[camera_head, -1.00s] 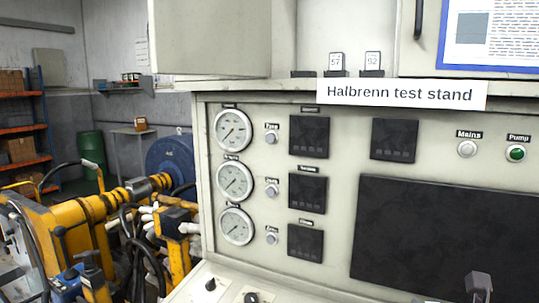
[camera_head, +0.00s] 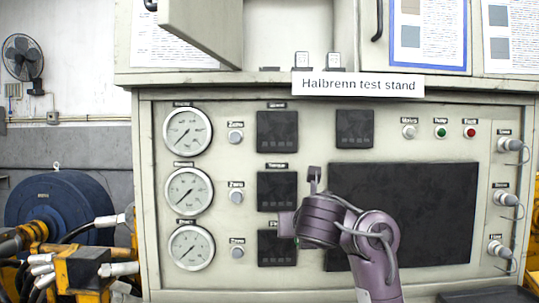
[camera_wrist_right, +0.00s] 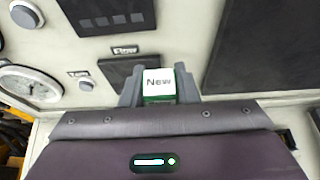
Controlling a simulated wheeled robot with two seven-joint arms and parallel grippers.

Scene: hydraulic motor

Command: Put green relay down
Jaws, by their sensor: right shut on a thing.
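The green relay (camera_wrist_right: 158,98) shows in the right wrist view, with a white label reading "New" on it. My right gripper (camera_wrist_right: 159,88) is shut on it, one grey finger on each side. In the head view my right gripper (camera_head: 314,180) is in front of the test stand panel, beside the column of dark square displays. I cannot make out the relay in the head view. My left gripper is not in view.
The test stand (camera_head: 230,97) fills the view. Two white-labelled pieces (camera_head: 301,60) (camera_head: 333,61) stand on its upper ledge, with a cabinet door (camera_head: 200,30) swung open to their left. Gauges (camera_head: 188,131) line the panel's left. A large dark screen (camera_head: 430,200) lies behind my arm.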

